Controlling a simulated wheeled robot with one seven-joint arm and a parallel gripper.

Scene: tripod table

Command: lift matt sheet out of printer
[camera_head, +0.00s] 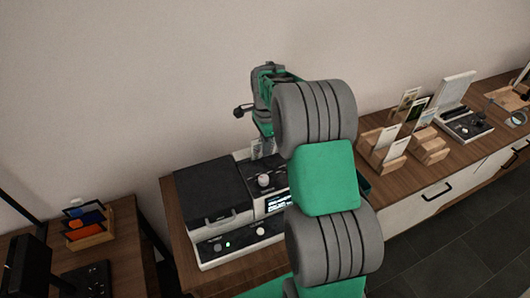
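The printer (211,190) is a pale-bodied machine with a dark lid, dials, a small lit display and a green light; it stands on the wooden cabinet top left of my arm. My gripper (262,146) points down just above the back right part of the printer, beside a dial. A small pale piece shows at the fingertips; I cannot tell whether it is the matt sheet or part of the fingers. My arm hides the printer's right side. No matt sheet can be made out clearly.
Wooden card holders (383,150) with upright cards stand to the right on the cabinet top. A dark device with a pale upright panel (455,91) is beyond them. A separate table (125,238) at left bears a wooden rack (91,240) with coloured pieces. A wall stands close behind.

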